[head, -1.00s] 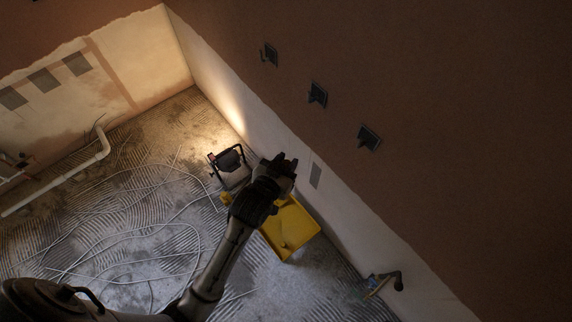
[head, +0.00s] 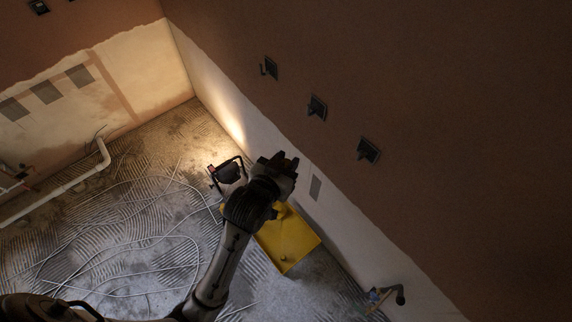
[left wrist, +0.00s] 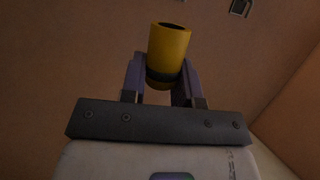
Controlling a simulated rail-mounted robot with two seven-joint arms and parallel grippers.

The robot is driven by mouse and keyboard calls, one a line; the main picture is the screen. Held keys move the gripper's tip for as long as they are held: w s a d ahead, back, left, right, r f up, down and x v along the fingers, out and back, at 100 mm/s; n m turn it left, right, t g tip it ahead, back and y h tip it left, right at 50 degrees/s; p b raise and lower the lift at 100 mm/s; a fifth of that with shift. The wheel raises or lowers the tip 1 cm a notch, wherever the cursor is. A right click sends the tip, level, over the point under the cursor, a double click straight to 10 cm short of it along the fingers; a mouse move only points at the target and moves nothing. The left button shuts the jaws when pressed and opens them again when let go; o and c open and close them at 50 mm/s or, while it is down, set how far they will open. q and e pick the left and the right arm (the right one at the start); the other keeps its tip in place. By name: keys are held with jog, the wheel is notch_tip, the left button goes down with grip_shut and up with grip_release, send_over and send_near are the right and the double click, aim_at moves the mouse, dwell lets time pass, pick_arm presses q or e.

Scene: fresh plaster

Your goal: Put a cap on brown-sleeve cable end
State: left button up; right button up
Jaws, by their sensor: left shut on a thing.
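My left gripper (head: 284,162) is raised in front of the lower part of the right wall in the head view. In the left wrist view its two fingers (left wrist: 163,88) are shut on a yellow cap (left wrist: 169,48), which has a dark band at its base and an open round end facing up. In the head view the cap is too dark to make out. Dark wall boxes (head: 317,106), (head: 368,150) and (head: 269,67) with short stubs sit in the brown plaster. The brown sleeve cannot be told among them. My right gripper is not in view.
A work lamp (head: 228,171) stands on the floor by the lit corner. A yellow tub (head: 288,242) lies behind my left arm. Loose pale cable (head: 150,237) is strewn over the floor. A white pipe (head: 75,183) runs along the left wall.

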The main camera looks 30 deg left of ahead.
pick_arm(q)
jog(key=shift+r, duration=2.45)
